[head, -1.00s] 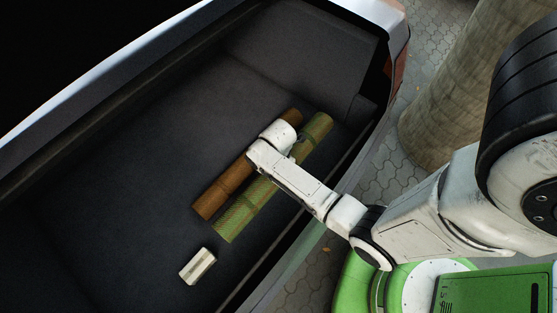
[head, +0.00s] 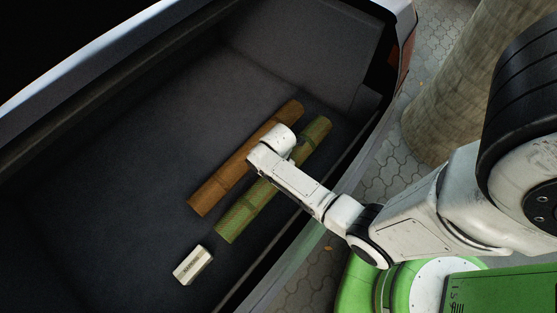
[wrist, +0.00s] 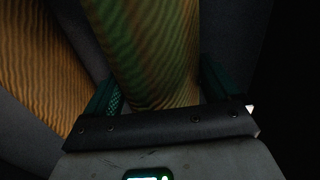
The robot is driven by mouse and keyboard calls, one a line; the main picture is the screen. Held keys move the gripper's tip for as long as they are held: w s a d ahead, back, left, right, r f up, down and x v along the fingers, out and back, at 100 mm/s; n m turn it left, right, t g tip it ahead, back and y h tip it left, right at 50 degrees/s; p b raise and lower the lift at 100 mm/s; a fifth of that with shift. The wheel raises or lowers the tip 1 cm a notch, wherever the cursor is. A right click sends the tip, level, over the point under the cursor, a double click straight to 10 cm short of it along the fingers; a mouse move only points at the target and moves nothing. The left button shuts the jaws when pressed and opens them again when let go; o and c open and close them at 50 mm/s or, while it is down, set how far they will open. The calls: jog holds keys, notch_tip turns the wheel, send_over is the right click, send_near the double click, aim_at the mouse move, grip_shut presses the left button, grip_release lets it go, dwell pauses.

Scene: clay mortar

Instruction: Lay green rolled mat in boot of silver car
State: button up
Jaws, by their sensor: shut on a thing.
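The green rolled mat (head: 239,219) is a long patterned roll inside the boot (head: 120,200) of the silver car (head: 115,61). It lies roughly parallel to a brown rolled mat, on that mat's right, with a narrow gap between them. My gripper (wrist: 158,82) is shut on the green mat, one finger on each side of it in the wrist view. In the head view my wrist hides the fingers and the mat's middle. I cannot tell whether the mat touches the boot floor or hangs just above it.
The brown rolled mat (head: 210,195) lies on the boot floor. A small pale box (head: 193,265) lies near the mats' lower ends. The boot sill (head: 289,246) runs along the right. A stone pillar (head: 456,80) stands outside on the paving. The boot's left side is clear.

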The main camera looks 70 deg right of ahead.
jog(key=o, duration=1.2)
notch_tip(320, 180, up, 11)
jog(key=shift+f+p, duration=0.1)
jog(key=shift+p, duration=0.85)
jog(key=shift+s+a+r+m+t, duration=0.15)
jog(key=shift+s+a+r+m, duration=1.35)
jog(key=shift+m, duration=1.05)
jog(key=shift+s+a+r+m+t, duration=0.2)
jog(key=shift+s+a+r+m, duration=0.8)
jog(key=shift+a+r+m, duration=1.2)
jog(key=shift+s+a+r+m+t, duration=0.15)
jog(key=shift+s+a+r+m, duration=1.3)
jog(key=shift+m, duration=1.4)
jog(key=shift+w+d+r, duration=0.2)
jog(key=shift+d, duration=0.15)
